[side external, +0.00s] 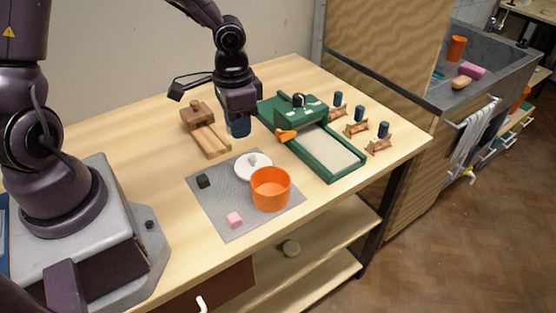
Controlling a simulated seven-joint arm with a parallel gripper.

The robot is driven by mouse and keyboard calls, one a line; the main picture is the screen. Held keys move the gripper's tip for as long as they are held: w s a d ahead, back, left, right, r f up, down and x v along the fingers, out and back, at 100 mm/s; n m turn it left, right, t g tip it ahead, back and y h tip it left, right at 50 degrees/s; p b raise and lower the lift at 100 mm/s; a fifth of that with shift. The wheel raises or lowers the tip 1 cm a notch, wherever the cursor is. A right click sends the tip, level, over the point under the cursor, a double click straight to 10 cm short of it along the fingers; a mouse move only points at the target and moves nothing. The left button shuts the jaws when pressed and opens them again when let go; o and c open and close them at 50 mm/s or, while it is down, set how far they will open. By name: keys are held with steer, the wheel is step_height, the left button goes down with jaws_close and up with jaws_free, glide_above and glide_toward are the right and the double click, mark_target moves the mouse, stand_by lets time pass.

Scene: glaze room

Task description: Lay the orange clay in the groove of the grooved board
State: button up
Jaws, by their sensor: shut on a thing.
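My gripper (239,120) is above the table, between the wooden piece and the green frame. A small orange piece (286,135) is at the left edge of the green frame. I cannot tell whether it is the clay or a part of the frame.
A green frame (334,174) with a pale bed stands at the right, near several small wooden stands (357,129) with dark blue tops. A grey mat (216,207) bears an orange pot (270,190), a white plate (246,174), a black cube (203,181) and a pink cube (234,220).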

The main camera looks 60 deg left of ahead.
steer(key=w+d+r+n, duration=0.2)
steer(key=w+r, duration=0.1)
steer(key=w, duration=0.1)
steer(key=s+a+f+n, duration=0.1)
steer(key=s+a+f, duration=0.2)
steer(key=s+a, duration=0.2)
steer(key=s+a+f+n, duration=0.1)
steer(key=s+a+f, duration=0.3)
steer(key=a, duration=0.4)
steer(key=s+a+f+n, duration=0.1)
steer(key=s+a+f, duration=0.3)
steer(key=s+a, duration=0.2)
steer(key=shift+s+a+f+n, duration=0.25)
steer(key=shift+s+a+n, duration=0.05)
steer(key=shift+a, duration=0.25)
steer(key=m, duration=0.1)
glide_above(144, 170)
steer(key=f, duration=0.3)
steer(key=shift+s+a+f, duration=0.15)
steer(key=shift+a, duration=0.1)
steer(key=shift+s+d+f+m, duration=0.15)
steer(key=shift+s+f+m, duration=0.15)
steer(key=shift+m, duration=0.4)
steer(key=shift+w+d+m, duration=0.15)
steer(key=shift+w+m, duration=0.05)
steer(key=shift+m, duration=0.1)
steer(key=shift+w+f, duration=0.25)
steer(key=shift+w, duration=0.05)
steer(key=shift+f, duration=1.25)
